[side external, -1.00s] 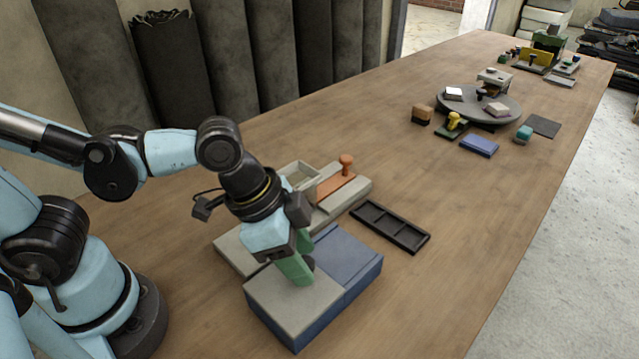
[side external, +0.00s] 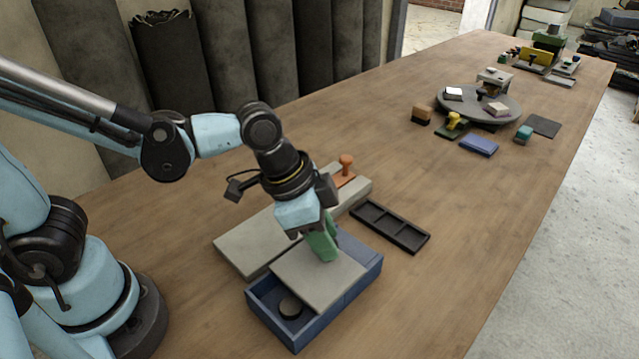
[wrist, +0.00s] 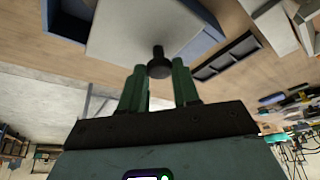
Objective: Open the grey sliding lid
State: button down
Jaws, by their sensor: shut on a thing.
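The grey sliding lid (side external: 318,276) lies flat on a blue box (side external: 317,327) in the side external view. It covers the middle and part of the far end, and the near-left end of the box is open. A dark round disc (side external: 291,307) sits in that open end. My gripper (side external: 326,253) is over the lid, its green fingers around the lid's knob. The wrist view shows the black knob (wrist: 158,66) between the fingers, on the lid's pale surface (wrist: 130,28). The fingers largely hide the knob in the side external view.
A grey fixture (side external: 250,242) with an orange-handled stamp (side external: 346,165) stands just behind the box. A black compartment tray (side external: 390,227) lies to its right. A round turntable (side external: 462,110) and several small blocks stand farther off. The table's right front is clear.

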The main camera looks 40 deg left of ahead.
jog(key=w, duration=0.5)
jog(key=c, duration=0.8)
grip_release()
jog(key=shift+s+r, duration=0.1)
jog(key=v, duration=1.2)
